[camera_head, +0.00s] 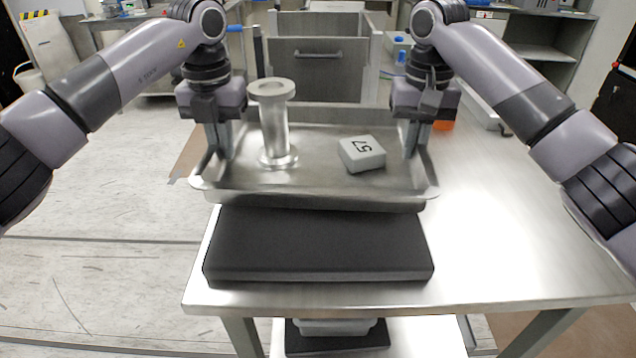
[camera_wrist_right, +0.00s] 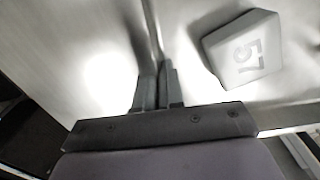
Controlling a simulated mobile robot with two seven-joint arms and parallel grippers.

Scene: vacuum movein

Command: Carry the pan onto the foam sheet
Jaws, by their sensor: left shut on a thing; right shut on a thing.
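The shallow metal pan (camera_head: 315,185) is held level between my two grippers. A flanged metal spool (camera_head: 275,125) stands upright in its left half. A light grey block marked 57 (camera_head: 362,153) lies in its right half and also shows in the right wrist view (camera_wrist_right: 242,50). My left gripper (camera_head: 222,150) is shut on the pan's left wall. My right gripper (camera_head: 413,142) is shut on the right wall, which the right wrist view (camera_wrist_right: 158,75) also shows between the fingers. The black foam sheet (camera_head: 318,245) lies on the table in front of and partly below the pan.
The metal table (camera_head: 500,240) is bare to the right of the foam. An orange item (camera_head: 443,125) lies behind my right gripper. A metal drawer unit (camera_head: 318,65) stands behind the pan. Below the table is a shelf with a dark item (camera_head: 335,340).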

